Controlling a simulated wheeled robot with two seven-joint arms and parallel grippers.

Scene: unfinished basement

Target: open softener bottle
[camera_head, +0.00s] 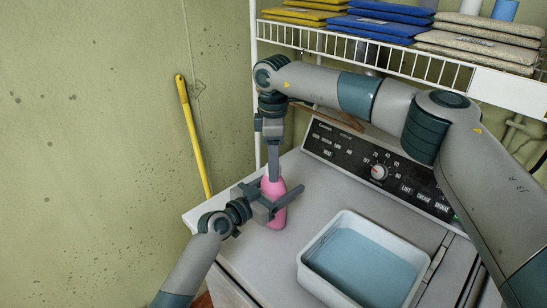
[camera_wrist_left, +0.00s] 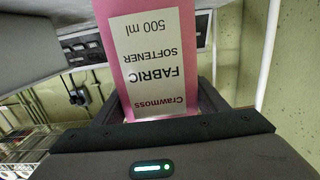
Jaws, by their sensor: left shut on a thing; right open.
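The pink softener bottle (camera_head: 277,216) stands upright on the grey top of the machine, near its back left. My left gripper (camera_head: 264,206) is shut around the bottle's body from the left. In the left wrist view the bottle (camera_wrist_left: 115,60) fills the space between the fingers, and its white label (camera_wrist_left: 152,55) reads "Fabric Softener 500 ml" upside down. My right gripper (camera_head: 273,175) points straight down over the top of the bottle and is open. Its fingers hide the cap, so I cannot tell whether they touch it.
A white tub (camera_head: 308,275) holding bluish liquid stands to the right of the bottle. The control panel (camera_head: 385,165) rises behind. A wire shelf (camera_head: 385,60) with folded cloths hangs above, close to my right arm. A yellow pole (camera_head: 192,135) leans on the left wall.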

